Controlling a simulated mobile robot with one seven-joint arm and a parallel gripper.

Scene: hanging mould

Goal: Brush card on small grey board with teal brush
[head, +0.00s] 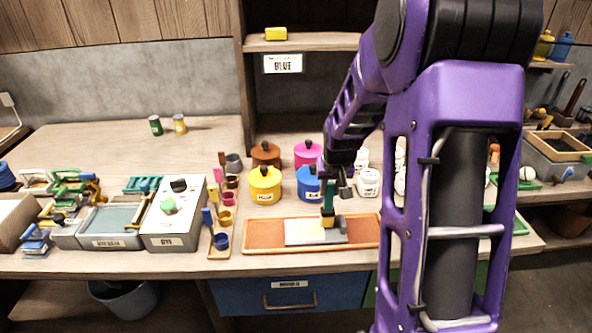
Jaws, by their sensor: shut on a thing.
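My gripper (333,187) is at the centre of the head view, above the work area, with my purple arm coming in from the right. It is shut on an upright teal brush (327,202), whose lower end is at the pale card (302,233). I cannot tell whether the bristles touch the card. The card lies flat and looks whitish, with a yellowish patch near the brush. A grey piece (341,223), perhaps part of the small grey board, shows at its right end. Most of the board is hard to make out.
The card lies on a long orange-brown tray (262,234) near the counter's front edge. Yellow (264,185), brown and pink paint pots stand behind it. Small cups with brushes (221,241) stand left. A grey box (173,222) is farther left. The back left counter is mostly clear.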

